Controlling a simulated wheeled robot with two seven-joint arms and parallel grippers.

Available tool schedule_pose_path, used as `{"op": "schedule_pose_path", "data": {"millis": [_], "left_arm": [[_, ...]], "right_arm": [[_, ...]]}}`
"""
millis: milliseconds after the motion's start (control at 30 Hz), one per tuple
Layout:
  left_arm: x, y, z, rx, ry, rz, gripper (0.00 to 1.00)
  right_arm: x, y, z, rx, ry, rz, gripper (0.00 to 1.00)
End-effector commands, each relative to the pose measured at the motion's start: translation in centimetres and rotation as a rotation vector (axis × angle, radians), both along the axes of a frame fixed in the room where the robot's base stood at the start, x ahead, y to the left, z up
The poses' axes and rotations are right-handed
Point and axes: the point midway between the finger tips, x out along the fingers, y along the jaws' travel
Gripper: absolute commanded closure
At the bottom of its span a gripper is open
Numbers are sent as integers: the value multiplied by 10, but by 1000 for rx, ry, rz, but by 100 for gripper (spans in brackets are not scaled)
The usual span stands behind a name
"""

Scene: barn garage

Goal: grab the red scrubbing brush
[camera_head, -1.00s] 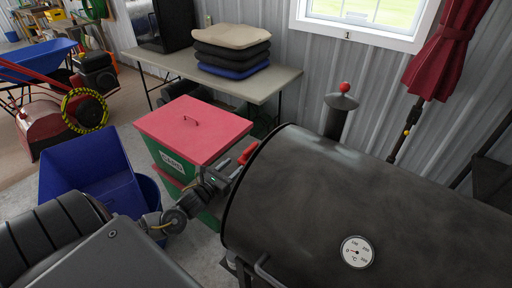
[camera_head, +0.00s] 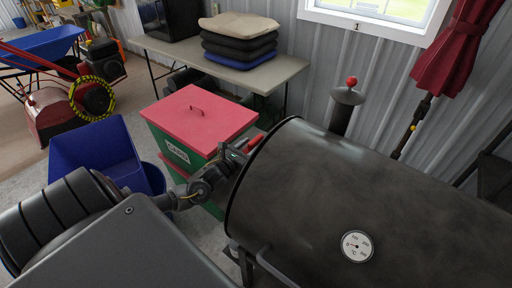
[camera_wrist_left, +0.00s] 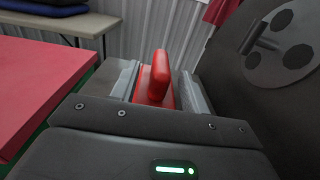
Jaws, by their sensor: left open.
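The red scrubbing brush (camera_wrist_left: 158,75) shows in the left wrist view, upright between the two fingers of my left gripper (camera_wrist_left: 157,88). The fingers stand apart, with a gap visible on each side of the red part. In the head view a small red piece of the brush (camera_head: 255,142) shows just beyond my left gripper (camera_head: 238,152), by the left end of the black barrel grill (camera_head: 340,190). The lower part of the brush and what it rests on are hidden. My right gripper is not in view.
A green bin with a red lid (camera_head: 200,118) stands close left of the gripper. The grill's round end is close on the right. A blue container (camera_head: 95,150) stands further left. A table (camera_head: 260,72) with stacked cushions (camera_head: 238,45) is behind.

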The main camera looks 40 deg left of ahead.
Motion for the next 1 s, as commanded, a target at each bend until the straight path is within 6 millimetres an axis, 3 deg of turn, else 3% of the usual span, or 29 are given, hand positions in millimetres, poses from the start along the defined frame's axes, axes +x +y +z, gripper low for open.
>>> {"op": "schedule_pose_path", "data": {"millis": [33,200,533,867,1000], "left_arm": [[10,1,8,-1,-4,2,55],[32,1,6,0,-2,1,55],[37,1,4,1,-1,-1,56],[37,1,5,1,-1,-1,99],[37,1,5,1,-3,-1,100]], "right_arm": [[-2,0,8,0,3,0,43],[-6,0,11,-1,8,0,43],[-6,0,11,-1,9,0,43],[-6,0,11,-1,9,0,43],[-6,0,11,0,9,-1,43]]}}
